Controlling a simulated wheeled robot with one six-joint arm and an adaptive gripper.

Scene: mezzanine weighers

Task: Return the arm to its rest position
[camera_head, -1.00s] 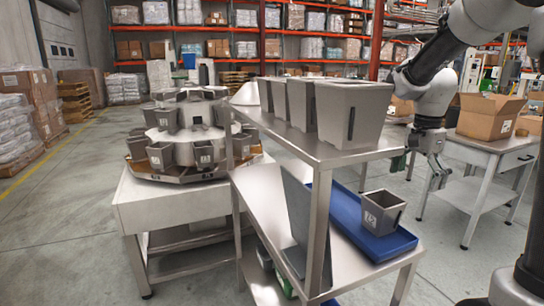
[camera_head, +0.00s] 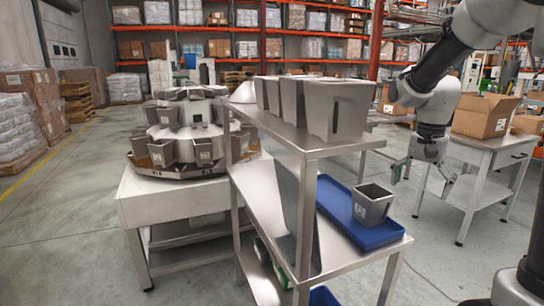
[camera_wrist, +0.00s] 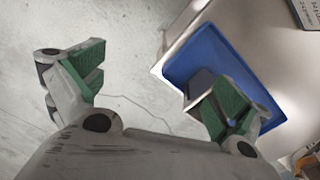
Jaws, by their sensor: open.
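My gripper (camera_head: 423,173) hangs at the right of the steel shelf cart in the head view, with my arm reaching in from the upper right. In the wrist view my gripper (camera_wrist: 155,90) has its two green-padded fingers spread wide with nothing between them but floor. A grey bucket with a label (camera_head: 372,204) stands upright on the blue tray (camera_head: 345,213) on the cart's lower shelf, apart from my gripper. In the wrist view the blue tray (camera_wrist: 215,55) lies beyond the right finger, which partly hides the bucket (camera_wrist: 200,84).
The steel cart (camera_head: 318,148) carries several grey buckets (camera_head: 337,110) on its top shelf. A round weigher with several buckets (camera_head: 183,130) stands at the left. A side table (camera_head: 490,150) with an open cardboard box (camera_head: 484,115) stands at the right.

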